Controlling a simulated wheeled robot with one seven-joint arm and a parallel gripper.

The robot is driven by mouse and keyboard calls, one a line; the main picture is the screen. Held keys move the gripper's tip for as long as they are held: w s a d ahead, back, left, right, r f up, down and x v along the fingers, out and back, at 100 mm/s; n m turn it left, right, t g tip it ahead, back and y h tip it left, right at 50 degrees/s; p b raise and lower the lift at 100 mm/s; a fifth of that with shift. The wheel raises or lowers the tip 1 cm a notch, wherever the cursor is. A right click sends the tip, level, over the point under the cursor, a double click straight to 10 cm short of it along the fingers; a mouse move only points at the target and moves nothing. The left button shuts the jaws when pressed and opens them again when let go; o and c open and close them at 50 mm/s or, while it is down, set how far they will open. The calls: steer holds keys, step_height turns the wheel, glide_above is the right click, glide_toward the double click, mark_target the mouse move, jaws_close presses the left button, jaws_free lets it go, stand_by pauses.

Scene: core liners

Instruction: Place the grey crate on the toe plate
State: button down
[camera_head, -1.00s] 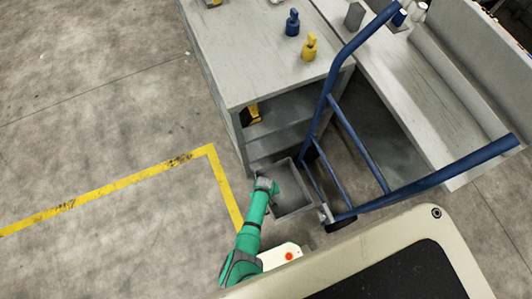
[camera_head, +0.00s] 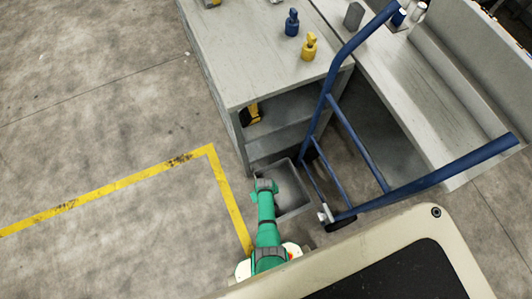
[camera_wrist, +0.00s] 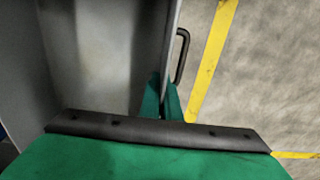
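The grey crate (camera_head: 297,183), open-topped, is at the lower middle of the head view, beside the lower end of a blue hand truck (camera_head: 357,143). The truck's toe plate cannot be made out; the crate is in front of where the frame ends. I cannot tell whether the crate rests on anything. My gripper (camera_head: 265,186) is at the crate's left wall. In the wrist view, the fingers of my gripper (camera_wrist: 161,98) lie on either side of the crate wall (camera_wrist: 171,45), close against it. A dark handle (camera_wrist: 183,55) shows outside that wall.
A grey workbench (camera_head: 270,60) with shelves stands just behind the crate, with blue and yellow items on top. Another bench (camera_head: 430,110) lies right, beyond the truck. The truck's wheel (camera_head: 342,222) is close to the crate. Open floor with a yellow line (camera_head: 120,187) lies left.

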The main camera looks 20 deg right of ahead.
steer(key=shift+s+d+f, duration=0.3)
steer(key=shift+s+f, duration=0.15)
steer(key=shift+f, duration=0.05)
steer(key=shift+f, duration=0.1)
steer(key=c, duration=2)
jaws_free()
